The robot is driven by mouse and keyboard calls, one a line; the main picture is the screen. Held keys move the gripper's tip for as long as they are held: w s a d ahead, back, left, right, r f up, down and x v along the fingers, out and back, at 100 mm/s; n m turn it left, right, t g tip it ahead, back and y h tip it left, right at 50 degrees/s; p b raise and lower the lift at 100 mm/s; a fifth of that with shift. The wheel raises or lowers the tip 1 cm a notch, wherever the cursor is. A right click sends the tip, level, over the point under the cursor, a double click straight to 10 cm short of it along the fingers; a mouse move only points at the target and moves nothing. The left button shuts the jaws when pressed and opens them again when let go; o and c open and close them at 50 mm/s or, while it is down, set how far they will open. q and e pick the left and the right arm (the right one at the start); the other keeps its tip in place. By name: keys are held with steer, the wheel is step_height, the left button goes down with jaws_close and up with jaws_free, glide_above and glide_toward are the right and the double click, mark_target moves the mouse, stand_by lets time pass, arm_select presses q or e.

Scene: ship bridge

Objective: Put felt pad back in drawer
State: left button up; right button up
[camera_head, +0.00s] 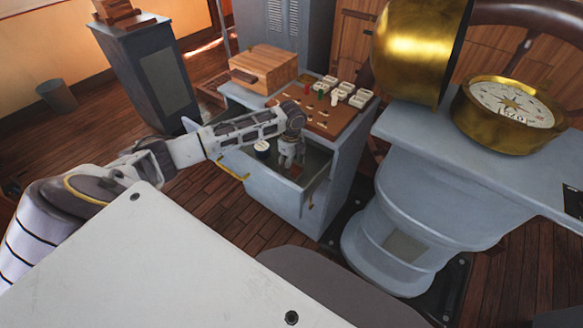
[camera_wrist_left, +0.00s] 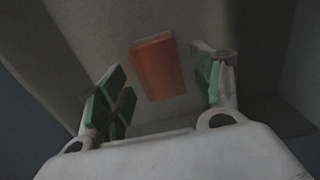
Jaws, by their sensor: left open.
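An orange-red flat rectangular piece (camera_wrist_left: 155,66), which looks like the felt pad, lies on a grey surface that appears to be the drawer floor in the left wrist view. It is between and beyond the spread green-padded fingers of my left gripper (camera_wrist_left: 163,88), with room on both sides. In the head view my left gripper (camera_head: 289,163) points down inside the pulled-out grey drawer (camera_head: 262,188). The gripper and arm hide much of the drawer there, and I cannot make out the pad clearly. My right gripper is not in view.
A small white round item (camera_head: 262,147) is in the drawer beside the gripper. On the cabinet top stand a wooden box (camera_head: 263,68) and a brown board (camera_head: 318,114) with small pieces. A grey pedestal (camera_head: 412,215) with brass instruments stands close on the right.

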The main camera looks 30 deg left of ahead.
mark_target(292, 167)
arm_select(q)
step_height(292, 167, up, 8)
steer(key=shift+f, duration=0.25)
step_height(292, 167, up, 2)
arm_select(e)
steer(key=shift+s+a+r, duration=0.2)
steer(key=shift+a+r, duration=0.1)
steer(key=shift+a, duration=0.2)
arm_select(q)
steer(key=shift+p, duration=0.3)
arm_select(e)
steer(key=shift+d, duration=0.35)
